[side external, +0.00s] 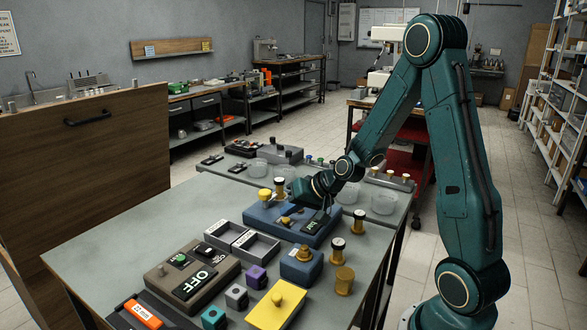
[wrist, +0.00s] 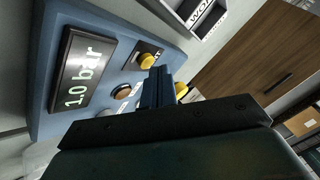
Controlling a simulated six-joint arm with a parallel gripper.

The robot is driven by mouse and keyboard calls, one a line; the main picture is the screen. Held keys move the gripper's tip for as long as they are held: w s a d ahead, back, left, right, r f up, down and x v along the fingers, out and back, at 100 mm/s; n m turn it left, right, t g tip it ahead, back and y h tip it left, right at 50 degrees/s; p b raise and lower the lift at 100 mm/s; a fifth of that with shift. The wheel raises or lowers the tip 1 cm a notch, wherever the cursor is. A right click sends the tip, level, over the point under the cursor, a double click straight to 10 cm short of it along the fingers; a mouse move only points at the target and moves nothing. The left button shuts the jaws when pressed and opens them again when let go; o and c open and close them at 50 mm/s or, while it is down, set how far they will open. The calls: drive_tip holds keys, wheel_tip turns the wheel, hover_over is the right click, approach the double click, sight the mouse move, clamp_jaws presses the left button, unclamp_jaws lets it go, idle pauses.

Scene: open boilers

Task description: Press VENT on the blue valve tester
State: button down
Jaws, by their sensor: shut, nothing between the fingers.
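The blue valve tester (side external: 262,222) sits on the grey table; in the wrist view its blue face (wrist: 50,115) fills the left. Its dark display (wrist: 80,72) reads 1.0 bar. A yellow button (wrist: 148,61) and a brown button (wrist: 121,92) show beside the display. Another yellow part (wrist: 181,90) is partly hidden behind my fingers. The button labels are too small or covered to read surely; I cannot tell which is VENT. My gripper (wrist: 159,74) is shut and empty, its fingertips over the button side of the tester. I cannot tell whether they touch it.
A smaller blue block (side external: 301,266), brass parts (side external: 344,281) and a yellow block (side external: 275,308) stand in front. Clear jars (side external: 384,201) stand behind.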

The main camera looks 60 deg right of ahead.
drive_tip(key=shift+r, duration=0.35)
drive_tip(key=shift+r, duration=0.15)
drive_tip(key=shift+r, duration=2.35)
drive_tip(key=s+a+r+n+g, duration=0.2)
drive_tip(key=s+a+r+n, duration=0.3)
drive_tip(key=s+a+r, duration=0.3)
drive_tip(key=s+a+r+n, duration=0.1)
drive_tip(key=s+a, duration=0.1)
drive_tip(key=s, duration=0.5)
drive_tip(key=s+a+r+n+g+h, duration=0.1)
drive_tip(key=s+a, duration=0.2)
drive_tip(key=s, duration=0.5)
drive_tip(key=shift+s+n+g, duration=0.2)
drive_tip(key=shift+n+g, duration=0.1)
drive_tip(key=shift+n, duration=0.1)
